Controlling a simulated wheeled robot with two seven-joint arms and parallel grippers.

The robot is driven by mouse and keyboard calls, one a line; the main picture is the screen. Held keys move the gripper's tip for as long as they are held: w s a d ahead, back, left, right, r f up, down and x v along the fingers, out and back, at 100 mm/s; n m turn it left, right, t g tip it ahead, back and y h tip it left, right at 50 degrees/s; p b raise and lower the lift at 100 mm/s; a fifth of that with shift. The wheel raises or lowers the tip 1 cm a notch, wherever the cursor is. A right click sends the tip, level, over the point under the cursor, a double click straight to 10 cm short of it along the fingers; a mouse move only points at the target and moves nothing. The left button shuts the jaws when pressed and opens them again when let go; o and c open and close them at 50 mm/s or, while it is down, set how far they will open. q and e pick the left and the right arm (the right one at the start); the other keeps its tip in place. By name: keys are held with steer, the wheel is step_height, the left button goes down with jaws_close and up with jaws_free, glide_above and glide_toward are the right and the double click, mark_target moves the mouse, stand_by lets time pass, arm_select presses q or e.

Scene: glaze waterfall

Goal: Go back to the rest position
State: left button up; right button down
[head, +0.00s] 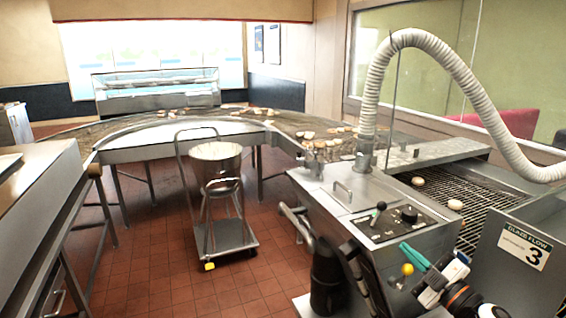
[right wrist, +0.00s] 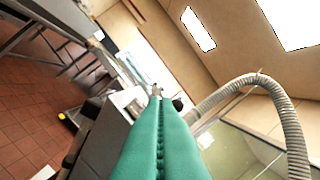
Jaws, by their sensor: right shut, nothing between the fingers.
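My right gripper (head: 406,248) is at the lower right of the head view, in front of the glazing machine's control panel (head: 390,222). Its teal fingers point up and to the left, pressed together with nothing between them. In the right wrist view the closed teal fingers (right wrist: 157,100) fill the lower middle. A yellow-knobbed lever (head: 407,269) stands just below the fingers in the head view. I cannot tell whether the fingers touch the machine. My left gripper is not in view.
The machine carries a black-knobbed lever (head: 381,206) and a white ribbed hose (head: 440,50). A cart (head: 226,238) with a metal bucket (head: 216,163) stands on the open red tile floor (head: 150,270). A counter (head: 40,190) is at left.

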steer(key=s+a+f+m+g+h, duration=0.25)
steer(key=s+f+m+h, duration=0.35)
steer(key=f, duration=0.3)
steer(key=s+a+f+m+g+h, duration=0.2)
steer(key=s+f+m+g+h, duration=0.3)
steer(key=s+f, duration=0.4)
steer(key=s+a+f+m+g+y, duration=0.1)
steer(key=s+a+f+g, duration=0.15)
steer(key=s, duration=0.35)
steer(key=s+a+f+m+g+y, duration=0.1)
steer(key=s+g, duration=0.2)
steer(key=s, duration=0.4)
steer(key=s+a+f+m+g+y, duration=0.1)
steer(key=s+a+f+g, duration=0.1)
steer(key=s, duration=0.4)
step_height(320, 180, down, 27)
steer(key=s+g, duration=0.1)
steer(key=s+d+f+g+b, duration=0.1)
steer(key=s+d+f, duration=0.2)
steer(key=s+f, duration=1.3)
steer(key=shift+s+f+n+h+b, duration=0.3)
steer(key=shift+f+n+b, duration=0.1)
steer(key=shift+f, duration=0.2)
